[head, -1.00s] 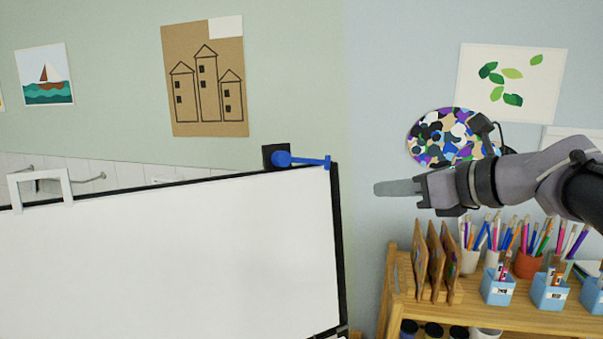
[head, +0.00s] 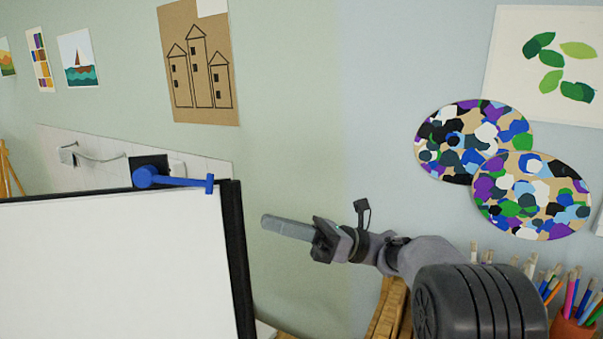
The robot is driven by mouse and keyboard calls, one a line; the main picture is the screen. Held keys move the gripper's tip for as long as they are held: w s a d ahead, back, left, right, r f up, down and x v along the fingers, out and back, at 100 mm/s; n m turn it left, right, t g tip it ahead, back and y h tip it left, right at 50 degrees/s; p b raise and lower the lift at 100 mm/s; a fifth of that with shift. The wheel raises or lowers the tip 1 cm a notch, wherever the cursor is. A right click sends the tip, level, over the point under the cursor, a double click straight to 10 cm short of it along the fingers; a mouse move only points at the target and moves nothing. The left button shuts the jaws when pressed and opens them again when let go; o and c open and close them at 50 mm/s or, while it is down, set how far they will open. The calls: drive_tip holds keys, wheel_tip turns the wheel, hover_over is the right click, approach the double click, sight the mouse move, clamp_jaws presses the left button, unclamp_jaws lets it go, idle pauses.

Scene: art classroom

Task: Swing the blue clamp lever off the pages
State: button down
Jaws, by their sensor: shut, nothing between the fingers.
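The blue clamp lever (head: 180,180) lies along the top edge of a white page pad (head: 120,265) on a dark-framed board. Its round pivot end is at the left, by a black block (head: 150,163), and its crossbar end is at the right, near the board's top right corner. My gripper (head: 287,227) is to the right of the board, a little lower than the lever in the picture. Its fingers are shut, hold nothing and point left towards the board. A gap shows between the fingertips and the lever. The lever's underside is hidden.
Two paint-spotted palettes (head: 530,195) hang on the wall at the right. Brushes in a terracotta pot (head: 572,326) stand at the lower right. A wooden shelf (head: 388,308) is partly hidden behind my arm. Open wall lies between the board and the palettes.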

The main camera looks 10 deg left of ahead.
sight(217, 198)
drive_tip(key=p+x, duration=0.4)
drive_tip(key=x, duration=0.8)
drive_tip(key=shift+s+a, duration=0.2)
drive_tip(key=r, duration=0.1)
drive_tip(key=r+p, duration=0.1)
drive_tip(key=shift+s+a+r+p, duration=0.2)
drive_tip(key=shift+s+r+p, duration=0.05)
drive_tip(key=shift+r+p, duration=0.05)
drive_tip(key=shift+w+d+r, duration=0.2)
drive_tip(key=shift+d+r, duration=0.35)
drive_tip(key=shift+d, duration=0.1)
drive_tip(key=shift+a+f, duration=0.1)
drive_tip(key=shift+a, duration=0.2)
drive_tip(key=r+p, duration=0.1)
drive_tip(key=r+h+p, duration=0.1)
drive_tip(key=p, duration=0.1)
drive_tip(key=shift+w+d+n, duration=0.2)
drive_tip(key=shift+d+n, duration=0.1)
drive_tip(key=shift+w, duration=0.2)
drive_tip(key=shift+w+d+f, duration=0.15)
drive_tip(key=shift+w+f, duration=0.1)
drive_tip(key=shift+d, duration=0.1)
drive_tip(key=shift+s+f, duration=0.1)
drive_tip(key=shift+f, duration=0.15)
